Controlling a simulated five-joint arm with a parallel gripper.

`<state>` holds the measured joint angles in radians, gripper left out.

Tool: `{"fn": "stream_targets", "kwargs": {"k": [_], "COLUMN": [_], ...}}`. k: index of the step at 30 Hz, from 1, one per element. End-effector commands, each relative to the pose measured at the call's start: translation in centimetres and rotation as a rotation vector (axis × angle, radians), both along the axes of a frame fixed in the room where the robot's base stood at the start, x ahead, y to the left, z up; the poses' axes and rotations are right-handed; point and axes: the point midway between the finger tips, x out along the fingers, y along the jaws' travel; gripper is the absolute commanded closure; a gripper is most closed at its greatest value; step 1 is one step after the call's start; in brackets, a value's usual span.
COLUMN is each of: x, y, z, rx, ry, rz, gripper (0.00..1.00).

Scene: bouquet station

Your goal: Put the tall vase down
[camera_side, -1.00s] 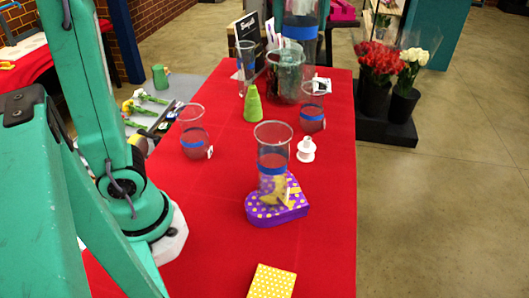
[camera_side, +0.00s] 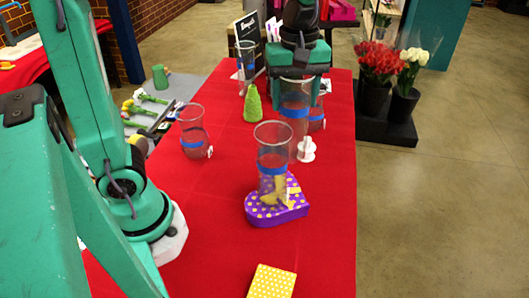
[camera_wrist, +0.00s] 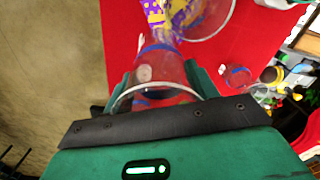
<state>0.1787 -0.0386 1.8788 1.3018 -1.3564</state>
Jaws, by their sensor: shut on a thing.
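My gripper (camera_side: 297,80) points down and is shut on a clear tall vase (camera_side: 294,104) with a blue band. The vase hangs upright below my jaws, over the red table behind the ribbon spool. Its lower end is partly hidden in the side view, and I cannot tell whether it touches the table. In the wrist view the vase (camera_wrist: 158,68) shows between the two green fingers of my gripper (camera_wrist: 158,84), and I look into its rim.
A clear vase (camera_side: 272,150) stands on a purple heart box (camera_side: 262,214). A white spool (camera_side: 306,152) is close to the held vase. Another vase (camera_side: 193,135), a green cone (camera_side: 252,104) and a yellow dotted box (camera_side: 272,281) stand on the table (camera_side: 225,225). The front right is clear.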

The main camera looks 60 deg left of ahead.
Motion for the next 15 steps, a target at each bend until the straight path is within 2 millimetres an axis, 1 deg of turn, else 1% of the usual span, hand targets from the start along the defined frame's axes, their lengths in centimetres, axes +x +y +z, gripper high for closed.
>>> {"fn": "stream_targets", "kwargs": {"k": [1,3,6,10,15], "x": [0.0,0.0,0.0,0.0,0.1], "y": [0.0,0.0,0.0,0.0,0.0], "z": [-0.9,-2.0,-3.2,-4.2,-4.3], "rx": [0.001,0.0,0.0,0.0,-0.001], "ry": [0.002,0.001,0.0,-0.001,-0.002], "rz": [0.0,0.0,0.0,0.0,0.0], "gripper": [1.0,1.0,1.0,1.0,1.0]}}
